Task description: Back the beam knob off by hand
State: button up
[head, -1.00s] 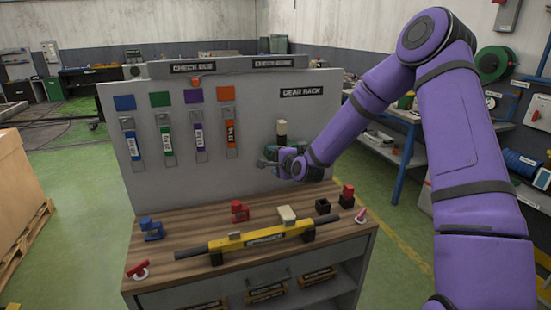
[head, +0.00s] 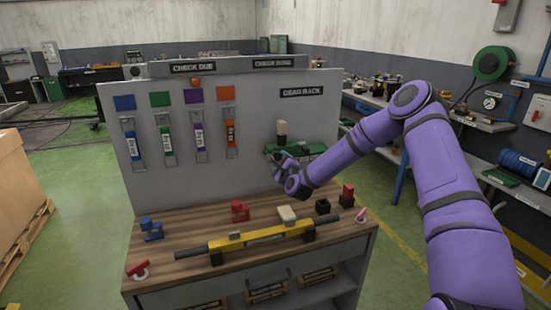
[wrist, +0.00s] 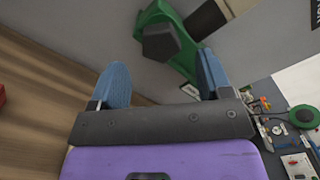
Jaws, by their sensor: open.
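A green clamp-like fixture (head: 310,149) is on the upright board under the GEAR RACK sign. In the wrist view the green fixture (wrist: 181,72) carries a dark faceted knob (wrist: 160,42), which looks like the beam knob. My gripper (head: 280,161) is in front of the fixture in the head view and hides part of it. In the wrist view my gripper (wrist: 163,78) is open, its two blue fingers apart and empty. The knob is beyond the fingertips, roughly between them sideways; contact is not visible.
A yellow bar (head: 265,235) with dark ends lies across the bench (head: 190,265). Blue (head: 151,228) and red (head: 240,210) clamps and a pale block (head: 287,214) stand behind it. Coloured tags hang on the board at left. Green floor is open left of the bench.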

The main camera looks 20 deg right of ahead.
aim_at(276, 157)
jog(key=shift+w, duration=2.8)
jog(key=c, duration=0.8)
